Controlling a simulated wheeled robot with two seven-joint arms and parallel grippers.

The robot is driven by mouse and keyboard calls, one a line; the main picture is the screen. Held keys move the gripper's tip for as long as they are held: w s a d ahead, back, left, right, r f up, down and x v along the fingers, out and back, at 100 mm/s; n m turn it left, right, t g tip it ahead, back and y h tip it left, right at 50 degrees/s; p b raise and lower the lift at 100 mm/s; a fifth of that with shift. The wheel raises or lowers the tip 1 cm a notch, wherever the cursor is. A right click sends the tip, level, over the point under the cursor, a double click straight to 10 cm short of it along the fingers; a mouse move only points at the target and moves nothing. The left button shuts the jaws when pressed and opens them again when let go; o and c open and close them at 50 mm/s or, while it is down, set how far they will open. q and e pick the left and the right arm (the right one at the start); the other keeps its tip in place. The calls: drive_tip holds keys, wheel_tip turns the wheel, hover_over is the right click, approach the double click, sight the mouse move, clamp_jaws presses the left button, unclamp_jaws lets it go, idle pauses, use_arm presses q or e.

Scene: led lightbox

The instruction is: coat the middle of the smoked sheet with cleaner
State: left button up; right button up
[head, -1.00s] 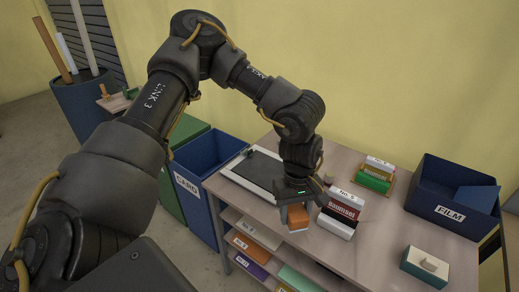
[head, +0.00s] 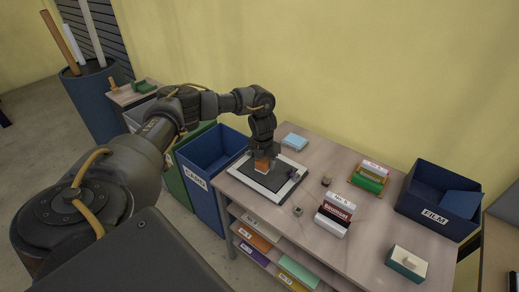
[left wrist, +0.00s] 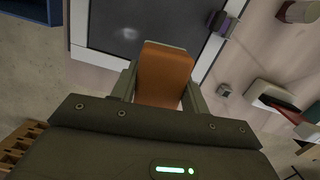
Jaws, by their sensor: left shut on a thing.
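The smoked sheet is a dark panel (head: 275,187) in a white frame lying on the table; it also shows in the left wrist view (left wrist: 110,12). My left gripper (head: 264,160) is over the sheet, shut on an orange block (head: 261,167). In the left wrist view the orange block (left wrist: 165,72) sits between both fingers. A pale, blurry patch (left wrist: 128,33) shows on the dark sheet beside the block; I cannot tell whether it is cleaner or a reflection. I cannot tell whether the block touches the sheet. My right gripper is not in view.
A blue bin (head: 205,150) stands left of the table. A light blue folded item (head: 295,141) lies behind the sheet. Small blocks (head: 298,211), labelled boxes (head: 335,215), a blue FILM box (head: 440,200) and a teal-and-cream box (head: 406,264) stand to the right.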

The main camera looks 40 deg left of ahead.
use_arm(q)
drive_tip(key=a+n, duration=0.1)
drive_tip(key=n, duration=0.1)
drive_tip(key=a+n, duration=0.1)
drive_tip(key=n, duration=0.1)
drive_tip(key=shift+a+r, duration=0.1)
drive_tip(key=shift+a, duration=0.3)
